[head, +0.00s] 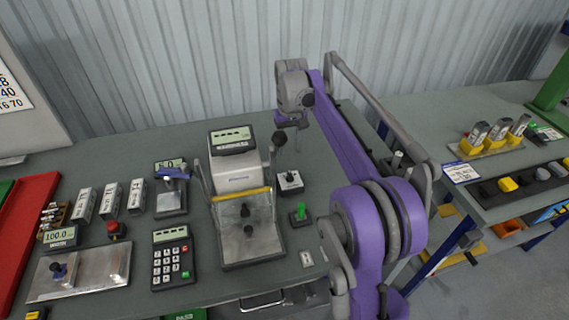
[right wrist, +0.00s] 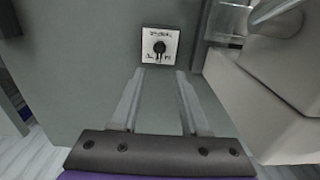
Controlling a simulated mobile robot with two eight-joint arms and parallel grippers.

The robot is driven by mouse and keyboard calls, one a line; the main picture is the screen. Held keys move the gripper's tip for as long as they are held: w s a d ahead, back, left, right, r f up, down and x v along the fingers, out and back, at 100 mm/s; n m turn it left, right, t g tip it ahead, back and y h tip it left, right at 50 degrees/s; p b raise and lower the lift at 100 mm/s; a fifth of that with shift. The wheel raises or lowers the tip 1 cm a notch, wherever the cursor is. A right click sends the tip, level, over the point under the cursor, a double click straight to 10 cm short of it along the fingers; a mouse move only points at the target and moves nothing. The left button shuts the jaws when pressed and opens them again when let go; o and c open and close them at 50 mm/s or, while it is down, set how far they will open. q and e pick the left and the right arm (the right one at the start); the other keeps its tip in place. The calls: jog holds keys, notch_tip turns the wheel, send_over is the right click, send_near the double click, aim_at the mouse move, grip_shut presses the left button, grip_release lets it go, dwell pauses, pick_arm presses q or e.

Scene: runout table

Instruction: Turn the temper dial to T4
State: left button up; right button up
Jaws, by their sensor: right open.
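The temper dial is a small white plate with a black knob (head: 289,181), standing on the grey bench just right of a white-and-grey machine. In the right wrist view the dial (right wrist: 160,47) lies straight ahead, beyond the fingertips, its lettering too small to read. I cannot tell which mark the knob points to. My right gripper (right wrist: 160,78) is open and empty, its two fingers apart and pointing toward the dial without touching it. In the head view the gripper end of my right arm (head: 291,118) is above and behind the dial. My left gripper is not seen.
The machine (head: 235,185) with a display and side levers stands close left of the dial. A green switch (head: 299,212) is in front of it. A keypad (head: 172,258) and a metal plate stand further left.

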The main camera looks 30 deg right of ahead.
aim_at(290, 174)
jog(key=f, duration=1)
jog(key=shift+s, duration=0.3)
grip_shut()
